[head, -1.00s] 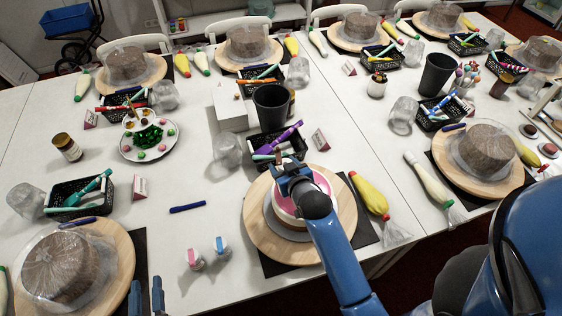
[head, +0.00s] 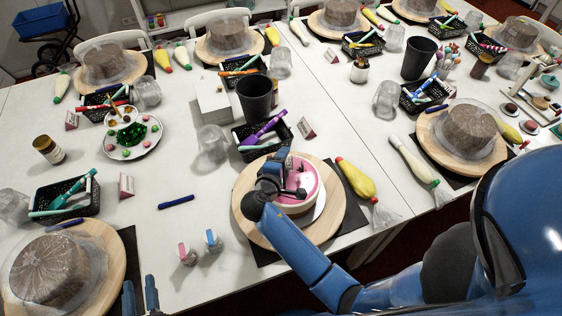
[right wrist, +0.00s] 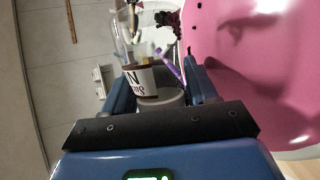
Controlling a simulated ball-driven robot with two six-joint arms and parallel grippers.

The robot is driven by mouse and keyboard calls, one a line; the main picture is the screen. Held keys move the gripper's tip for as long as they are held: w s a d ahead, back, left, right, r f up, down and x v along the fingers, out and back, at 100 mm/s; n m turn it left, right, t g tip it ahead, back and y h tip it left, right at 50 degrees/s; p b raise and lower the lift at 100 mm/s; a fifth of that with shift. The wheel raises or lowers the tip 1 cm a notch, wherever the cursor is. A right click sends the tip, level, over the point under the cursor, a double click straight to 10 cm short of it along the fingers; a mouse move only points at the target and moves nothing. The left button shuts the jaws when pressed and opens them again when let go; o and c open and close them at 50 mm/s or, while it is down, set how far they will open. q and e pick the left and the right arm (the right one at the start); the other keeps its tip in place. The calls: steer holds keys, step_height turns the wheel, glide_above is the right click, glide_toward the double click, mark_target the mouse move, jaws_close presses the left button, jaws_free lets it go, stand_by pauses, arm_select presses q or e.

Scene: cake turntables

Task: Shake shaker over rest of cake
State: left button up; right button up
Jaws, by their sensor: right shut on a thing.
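The pink-topped cake (head: 304,190) sits on a round wooden turntable (head: 333,215). My right gripper (head: 282,165) is above the cake's left and far side in the head view. It is shut on the shaker (right wrist: 140,78), a clear jar with a white label and dark contents; in the head view the shaker is mostly hidden. In the right wrist view the pink icing (right wrist: 245,60) fills the right side, with a few dark specks on it. My left gripper (head: 140,297) is at the lower left edge, empty, its two fingers apart.
A black basket (head: 262,140) with a purple-handled tool and a black cup (head: 255,97) stand behind the turntable. A yellow piping bag (head: 356,178) lies to its right. Two small bottles (head: 200,246) stand to its left. A wrapped brown cake (head: 48,268) is at lower left.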

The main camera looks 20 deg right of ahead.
mark_target(288, 172)
steer(key=shift+w+n+h, duration=0.1)
steer(key=shift+n+h, duration=0.8)
steer(key=shift+n, duration=0.3)
steer(key=shift+r+n+t+h, duration=0.15)
steer(key=shift+n+t+h, duration=0.15)
steer(key=shift+n+h, duration=0.15)
steer(key=shift+s+d+r+p, duration=0.3)
steer(key=shift+d+r+p, duration=0.2)
steer(key=shift+p, duration=0.2)
steer(key=shift+s+a+f+m+y+p, duration=0.2)
steer(key=shift+s+a+m+y+p, duration=0.05)
steer(key=shift+s+m+y+p, duration=0.25)
steer(key=shift+s+a+f+m+y, duration=0.2)
steer(key=shift+s+f+m+y, duration=0.05)
steer(key=shift+s+m, duration=0.25)
steer(key=shift+s+d, duration=0.25)
steer(key=shift+s, duration=0.1)
steer(key=shift+n+p, duration=0.3)
steer(key=shift+n, duration=0.15)
